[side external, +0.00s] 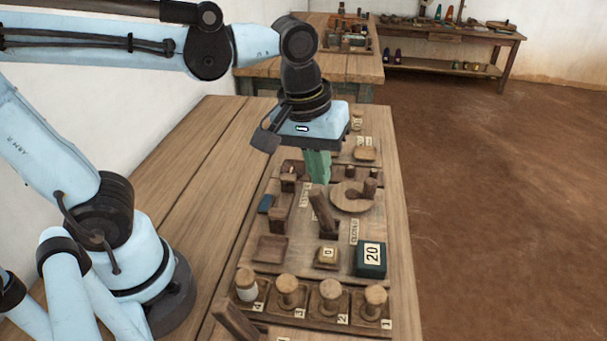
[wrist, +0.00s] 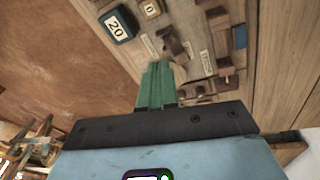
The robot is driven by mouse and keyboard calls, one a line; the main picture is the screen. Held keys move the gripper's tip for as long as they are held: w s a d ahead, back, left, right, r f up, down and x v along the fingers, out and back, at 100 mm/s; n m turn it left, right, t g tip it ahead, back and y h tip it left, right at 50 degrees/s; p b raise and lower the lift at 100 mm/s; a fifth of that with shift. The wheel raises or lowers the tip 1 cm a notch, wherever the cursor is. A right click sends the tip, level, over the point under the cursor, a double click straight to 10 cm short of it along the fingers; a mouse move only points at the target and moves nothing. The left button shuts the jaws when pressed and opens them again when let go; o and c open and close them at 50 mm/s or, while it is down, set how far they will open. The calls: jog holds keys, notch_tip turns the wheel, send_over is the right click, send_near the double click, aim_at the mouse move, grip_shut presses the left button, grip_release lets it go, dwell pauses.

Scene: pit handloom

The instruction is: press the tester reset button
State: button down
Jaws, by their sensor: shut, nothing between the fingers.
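My gripper (side external: 319,179) has green fingers, shut and empty, pointing down above the wooden board; they also show in the wrist view (wrist: 158,68). The fingertips are over the middle of the board, close to an upright dark wooden lever (side external: 323,213); I cannot tell if they touch it. A small wooden block marked "0" (side external: 327,256) sits in a square frame nearer the camera, apart from the fingers; it shows at the top of the wrist view (wrist: 150,9). No part is labelled reset; I cannot tell which is the reset button.
A dark green box marked "20" (side external: 371,259) stands right of the "0" block. A round wooden plate with a peg (side external: 351,197) is right of the lever. Several numbered spools (side external: 288,292) line the near edge. Bare table (side external: 195,190) lies left.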

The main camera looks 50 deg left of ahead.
aim_at(329, 251)
jog(key=d+n+g, duration=0.1)
jog(key=d, duration=0.1)
jog(key=d+r+n+g, duration=0.1)
jog(key=n, duration=0.1)
jog(key=shift+s+d+y, duration=0.2)
jog(key=shift+d+y, duration=0.1)
jog(key=shift+d, duration=0.1)
notch_tip(329, 251, down, 14)
jog(key=shift+r, duration=0.1)
dwell(0.7)
jog(key=shift+w+f, duration=0.1)
jog(key=shift+f, duration=1.05)
notch_tip(329, 251, up, 15)
jog(key=shift+f, duration=0.2)
dwell(0.5)
